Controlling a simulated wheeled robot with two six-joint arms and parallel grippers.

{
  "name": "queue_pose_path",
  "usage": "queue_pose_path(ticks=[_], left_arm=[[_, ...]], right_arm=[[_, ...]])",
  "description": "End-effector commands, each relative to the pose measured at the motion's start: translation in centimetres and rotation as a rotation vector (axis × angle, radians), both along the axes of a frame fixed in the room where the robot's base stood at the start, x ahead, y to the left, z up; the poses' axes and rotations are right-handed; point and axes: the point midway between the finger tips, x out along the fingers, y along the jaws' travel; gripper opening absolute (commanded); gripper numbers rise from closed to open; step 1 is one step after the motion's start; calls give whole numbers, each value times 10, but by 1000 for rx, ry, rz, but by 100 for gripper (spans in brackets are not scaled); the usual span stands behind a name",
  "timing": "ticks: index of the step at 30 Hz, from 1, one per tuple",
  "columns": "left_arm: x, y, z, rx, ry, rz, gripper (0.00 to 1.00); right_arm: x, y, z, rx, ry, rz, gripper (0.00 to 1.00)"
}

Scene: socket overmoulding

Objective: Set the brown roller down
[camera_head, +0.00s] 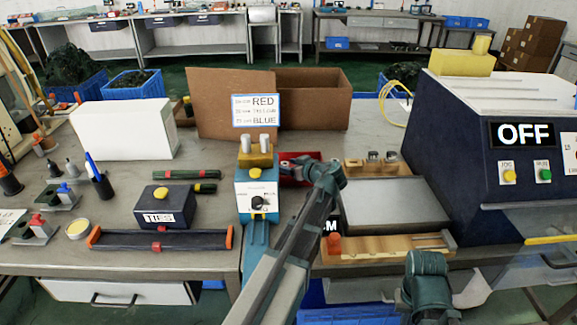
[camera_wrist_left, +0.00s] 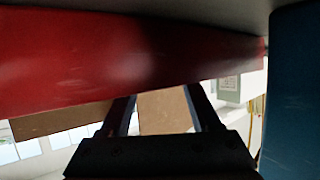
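My left gripper (camera_head: 290,169) is by the small red bin (camera_head: 303,158), just right of the blue and white press (camera_head: 257,190). The left wrist view shows its two dark fingers (camera_wrist_left: 165,103) apart, with a gap between them. A tan patch (camera_wrist_left: 165,112) shows in that gap. I cannot tell whether it is a roller or cardboard behind. A large red surface (camera_wrist_left: 110,60) fills the upper part of the wrist view close by. I cannot pick out the brown roller for certain in either view.
A wooden block with metal cylinders (camera_head: 372,164) stands right of the bin. A grey plate (camera_head: 388,206) and a wooden tray (camera_head: 385,248) lie nearer. A cardboard box (camera_head: 325,100) stands behind. The dark blue machine (camera_head: 470,140) reads OFF. Pens, tools and a black tray (camera_head: 160,241) occupy the left.

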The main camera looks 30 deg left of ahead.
Motion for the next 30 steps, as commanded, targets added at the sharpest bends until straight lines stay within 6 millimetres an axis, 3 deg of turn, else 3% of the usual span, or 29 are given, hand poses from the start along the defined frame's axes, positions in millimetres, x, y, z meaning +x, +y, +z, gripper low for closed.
queue_pose_path(ticks=[8, 21, 30], left_arm=[[0, 0, 6, 0, 0, 0, 63], [-34, -72, 39, 0, -1, -4, 63], [-46, -99, 49, 0, 0, -1, 63]], right_arm=[[0, 0, 6, 0, 0, 0, 0], [0, 0, 39, 0, 0, 0, 0], [0, 0, 49, 0, 0, 0, 0]])
